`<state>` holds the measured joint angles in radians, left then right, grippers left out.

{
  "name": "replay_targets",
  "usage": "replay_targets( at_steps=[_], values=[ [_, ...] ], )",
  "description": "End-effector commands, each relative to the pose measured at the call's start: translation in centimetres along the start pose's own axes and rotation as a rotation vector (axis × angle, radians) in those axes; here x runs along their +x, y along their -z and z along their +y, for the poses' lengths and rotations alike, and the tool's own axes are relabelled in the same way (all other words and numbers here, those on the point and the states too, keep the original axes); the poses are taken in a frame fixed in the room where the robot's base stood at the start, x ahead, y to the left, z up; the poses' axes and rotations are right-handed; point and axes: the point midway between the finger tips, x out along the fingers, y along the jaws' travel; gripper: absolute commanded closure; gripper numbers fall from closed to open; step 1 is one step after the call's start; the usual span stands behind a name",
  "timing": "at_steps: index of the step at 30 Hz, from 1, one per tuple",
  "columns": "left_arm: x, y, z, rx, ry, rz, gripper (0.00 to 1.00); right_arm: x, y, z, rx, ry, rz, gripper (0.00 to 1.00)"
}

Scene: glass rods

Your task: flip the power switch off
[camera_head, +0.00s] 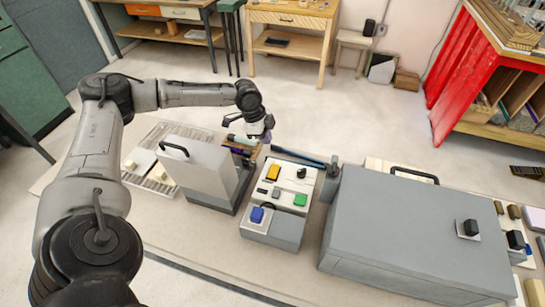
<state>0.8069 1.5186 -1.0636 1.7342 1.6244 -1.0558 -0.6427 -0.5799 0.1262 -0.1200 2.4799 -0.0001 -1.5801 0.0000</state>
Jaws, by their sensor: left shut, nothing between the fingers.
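A control box (285,234) with a white panel stands at the middle of the table. Its panel carries a yellow switch (273,173), a black knob or toggle (301,173), a green button (300,199) and a blue button (257,214). I cannot tell which of these is the power switch, or its position. My left gripper (250,143) is beyond the panel's far left corner, apart from the controls. It is shut and empty, and its fingertips are small and partly hard to make out. My right gripper is not in view.
A grey upright case with a black handle (173,148) stands left of the control box. A large grey box (400,225) with a black knob (470,228) fills the right. A dark bar (298,156) lies behind the panel. More switches (516,240) sit at the far right.

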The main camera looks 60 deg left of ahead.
Motion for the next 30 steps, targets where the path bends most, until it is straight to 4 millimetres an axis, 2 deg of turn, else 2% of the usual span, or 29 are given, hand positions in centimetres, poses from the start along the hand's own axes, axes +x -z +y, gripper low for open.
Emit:
replay_targets(
  at_steps=[5,18,24,30],
  values=[
    [1.9,0.1,0.1,0.001,-0.003,-0.001,1.00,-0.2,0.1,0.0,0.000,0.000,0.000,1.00],
    [9.9,0.1,0.1,0.001,-0.002,-0.002,1.00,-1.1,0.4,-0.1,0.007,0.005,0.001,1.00],
    [12.2,-0.7,-0.2,-0.001,-0.001,-0.001,1.00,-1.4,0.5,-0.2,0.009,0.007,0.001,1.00],
    [13.4,-1.1,-0.4,0.000,0.000,-0.001,1.00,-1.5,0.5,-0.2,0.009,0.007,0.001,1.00]
  ],
)
